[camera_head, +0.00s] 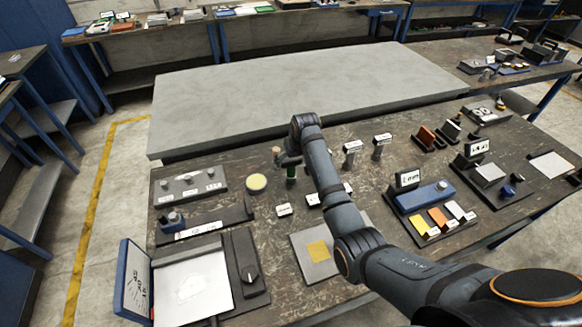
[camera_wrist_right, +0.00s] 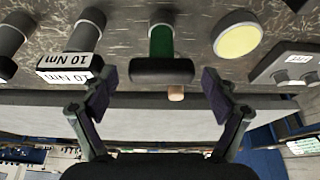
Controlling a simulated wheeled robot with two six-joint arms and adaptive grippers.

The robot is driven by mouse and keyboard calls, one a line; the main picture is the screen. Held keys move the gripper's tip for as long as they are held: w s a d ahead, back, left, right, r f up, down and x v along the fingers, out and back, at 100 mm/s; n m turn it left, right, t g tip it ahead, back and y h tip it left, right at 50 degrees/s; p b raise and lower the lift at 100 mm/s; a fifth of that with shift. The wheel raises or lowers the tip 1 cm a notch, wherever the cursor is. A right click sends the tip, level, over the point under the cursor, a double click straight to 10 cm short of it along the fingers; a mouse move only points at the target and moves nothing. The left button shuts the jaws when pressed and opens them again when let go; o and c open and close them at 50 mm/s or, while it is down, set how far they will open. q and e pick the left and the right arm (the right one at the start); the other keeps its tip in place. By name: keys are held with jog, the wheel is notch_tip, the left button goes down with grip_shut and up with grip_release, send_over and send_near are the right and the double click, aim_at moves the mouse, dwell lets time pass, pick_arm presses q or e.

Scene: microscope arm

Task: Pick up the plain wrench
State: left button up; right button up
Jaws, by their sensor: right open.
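A tool with a green shaft and a black crossbar head (camera_wrist_right: 162,70) carries no visible label; it looks like the plain wrench. It stands upright on the dark bench, and its green shaft shows in the head view (camera_head: 291,173). My right gripper (camera_wrist_right: 158,96) is open, its fingers on either side of the black head with gaps to both. In the head view the right gripper (camera_head: 288,160) is at that tool and partly hides it. Two dark upright tools with white labels, one reading 10 Nm (camera_wrist_right: 82,62), stand beside it. My left gripper is not in view.
A yellow round disc (camera_head: 257,183) lies left of the green tool. The labelled tools (camera_head: 352,148) stand to its right. A raised grey slab (camera_head: 290,90) runs behind.

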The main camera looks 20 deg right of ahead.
aim_at(291, 165)
jog(key=shift+w+a+f+p, duration=0.1)
jog(key=shift+w+f+p, duration=0.1)
jog(key=shift+f+p, duration=0.3)
jog(key=x, duration=0.3)
jog(key=shift+w+f, duration=0.25)
jog(key=shift+f, duration=0.15)
jog(key=shift+s+r, duration=0.1)
jog(key=c, duration=0.3)
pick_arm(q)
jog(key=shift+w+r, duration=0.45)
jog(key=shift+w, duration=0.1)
pick_arm(e)
jog(key=c, duration=1.2)
jog(key=shift+r, duration=0.1)
